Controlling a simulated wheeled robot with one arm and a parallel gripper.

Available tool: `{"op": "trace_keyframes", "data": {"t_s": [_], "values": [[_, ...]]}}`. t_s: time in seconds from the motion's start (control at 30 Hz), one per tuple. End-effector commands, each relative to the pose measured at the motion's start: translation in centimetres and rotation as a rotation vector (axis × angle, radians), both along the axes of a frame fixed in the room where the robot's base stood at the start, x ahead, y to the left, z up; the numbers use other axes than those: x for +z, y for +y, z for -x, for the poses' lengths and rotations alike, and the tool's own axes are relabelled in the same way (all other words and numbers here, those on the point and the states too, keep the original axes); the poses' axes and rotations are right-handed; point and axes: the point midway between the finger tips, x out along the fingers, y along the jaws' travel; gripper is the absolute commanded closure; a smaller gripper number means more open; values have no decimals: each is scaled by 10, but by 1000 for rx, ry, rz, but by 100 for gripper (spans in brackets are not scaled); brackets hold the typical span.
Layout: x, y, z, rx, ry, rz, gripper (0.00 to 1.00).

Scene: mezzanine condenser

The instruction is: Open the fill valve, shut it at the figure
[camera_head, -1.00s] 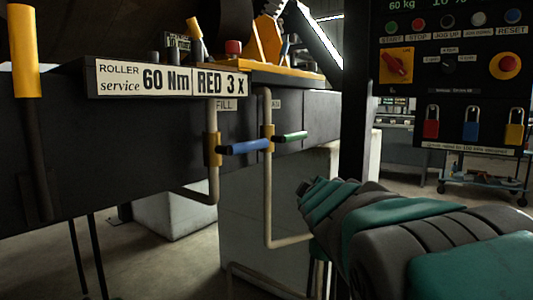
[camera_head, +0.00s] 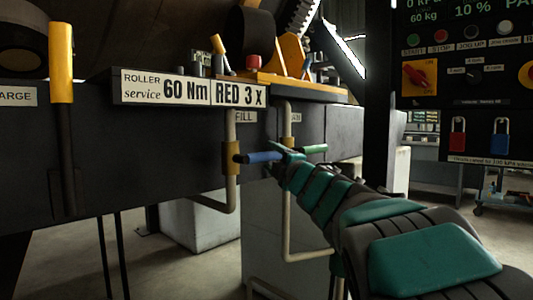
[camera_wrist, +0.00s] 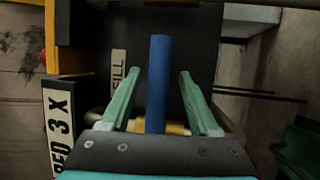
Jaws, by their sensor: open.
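The fill valve has a blue lever (camera_head: 263,156) pointing right from a yellow body (camera_head: 231,157) on a pale pipe, below a label reading FILL (camera_head: 246,117). My gripper (camera_head: 283,150) is at the lever's right end in the head view. In the wrist view the blue lever (camera_wrist: 157,80) stands between the two green fingers of my open gripper (camera_wrist: 159,73), with a gap on each side. The FILL label (camera_wrist: 118,84) shows left of the fingers. The display (camera_head: 437,12) reads 60 kg and 10 %; its top line is partly cut off.
A second valve with a green lever (camera_head: 314,149) sits just right, partly behind my gripper. A sign (camera_head: 190,89) reads ROLLER service 60 Nm, RED 3 X. A yellow-gripped lever (camera_head: 61,62) stands left. The control panel (camera_head: 470,60) with red and blue padlocks is at right.

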Motion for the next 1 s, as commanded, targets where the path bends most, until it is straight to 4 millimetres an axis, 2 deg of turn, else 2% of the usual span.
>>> {"op": "trace_keyframes", "data": {"t_s": [0.3, 0.63, 1.0], "values": [[7, 17, -31, -1, 1, -1, 38], [8, 19, -34, -1, -1, -2, 38], [8, 19, -34, -1, 0, -1, 78]]}}
